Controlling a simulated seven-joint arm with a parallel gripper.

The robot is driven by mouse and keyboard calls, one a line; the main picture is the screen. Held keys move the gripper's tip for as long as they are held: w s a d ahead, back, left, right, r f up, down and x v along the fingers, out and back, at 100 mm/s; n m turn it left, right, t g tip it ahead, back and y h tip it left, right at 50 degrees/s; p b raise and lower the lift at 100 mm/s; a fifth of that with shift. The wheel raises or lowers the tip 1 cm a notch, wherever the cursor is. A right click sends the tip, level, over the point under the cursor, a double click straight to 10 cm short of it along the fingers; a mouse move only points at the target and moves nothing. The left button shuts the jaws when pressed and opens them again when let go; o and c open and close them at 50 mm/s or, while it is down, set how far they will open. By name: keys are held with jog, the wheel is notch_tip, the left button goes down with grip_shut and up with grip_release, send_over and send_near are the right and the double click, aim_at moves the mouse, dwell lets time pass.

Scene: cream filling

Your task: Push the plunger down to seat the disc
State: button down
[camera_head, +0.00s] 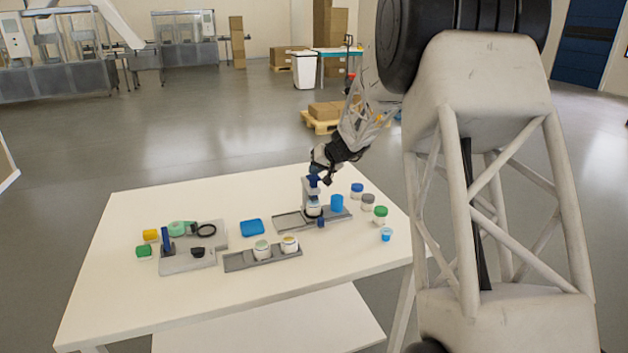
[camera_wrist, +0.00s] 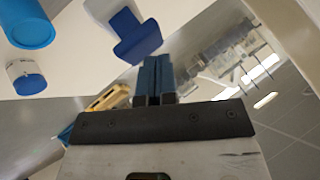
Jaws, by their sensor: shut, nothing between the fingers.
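A grey press stand (camera_head: 306,190) stands on the far part of the white table in the head view. Its blue plunger (camera_head: 313,182) is at the top, above a white jar (camera_head: 314,210) on a grey base. My gripper (camera_head: 318,170) is shut and empty, close above the plunger; contact cannot be told from here. In the wrist view my shut fingers (camera_wrist: 154,76) show as dark blue tips side by side. A blue T-shaped part (camera_wrist: 138,40), apparently the plunger, lies just beyond them. The disc cannot be made out.
A blue cylinder (camera_head: 337,203) stands right of the press. Blue-lidded (camera_head: 357,190), grey-lidded (camera_head: 368,201) and green-lidded (camera_head: 380,215) jars stand farther right. Two open jars sit in a grey tray (camera_head: 236,263) in front. A blue block (camera_head: 252,227) and a grey fixture (camera_head: 190,262) lie left.

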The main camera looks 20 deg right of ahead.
jog(key=shift+r, duration=0.8)
jog(key=shift+r, duration=0.2)
jog(key=shift+r, duration=2.85)
jog(key=s+a+r+g+h, duration=0.1)
jog(key=s+a+r, duration=0.1)
jog(key=s+a, duration=0.5)
jog(key=s+a+r+n+g, duration=0.1)
jog(key=s+a+r, duration=0.1)
jog(key=s, duration=0.9)
jog(key=s+a+r+g+h, duration=0.1)
jog(key=s+a+r, duration=0.1)
jog(key=s+a, duration=0.5)
jog(key=s+f+g+h, duration=0.1)
jog(key=s+f, duration=0.2)
jog(key=s, duration=1.3)
jog(key=s+f+h, duration=0.2)
jog(key=s+f, duration=0.1)
jog(key=s, duration=1.3)
jog(key=shift+s+a+f+n+g+h, duration=0.15)
jog(key=shift+s+a+n+g+h, duration=0.15)
jog(key=shift+a+g, duration=0.1)
